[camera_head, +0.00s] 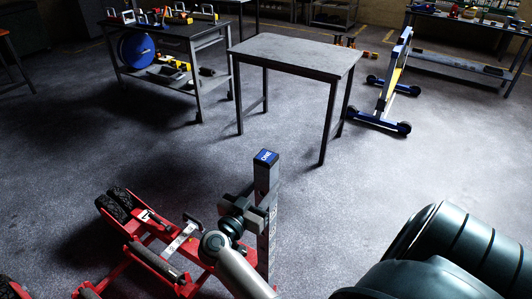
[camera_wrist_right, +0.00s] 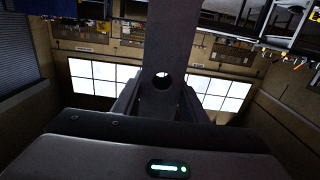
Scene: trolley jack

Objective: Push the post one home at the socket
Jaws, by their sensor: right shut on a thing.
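The post one (camera_head: 265,182) is a grey square metal column with a blue cap marked "ONE". It stands about upright at the lower middle of the head view. My right gripper (camera_head: 254,213) is shut on it partway down. The post also shows in the right wrist view (camera_wrist_right: 172,35), between the fingers (camera_wrist_right: 160,102), with a round hole through it. The red trolley jack frame (camera_head: 190,289) lies at the lower left, beside the post's lower part. The socket and the post's foot cannot be made out; my arm covers part of that area. My left gripper is not in view.
The jack's black wheels (camera_head: 119,203) are at its far left. A bare grey table (camera_head: 295,54) stands behind the post, with clear floor (camera_head: 180,150) between. A tool trolley (camera_head: 160,38) stands back left, and a blue wheeled frame (camera_head: 393,75) back right.

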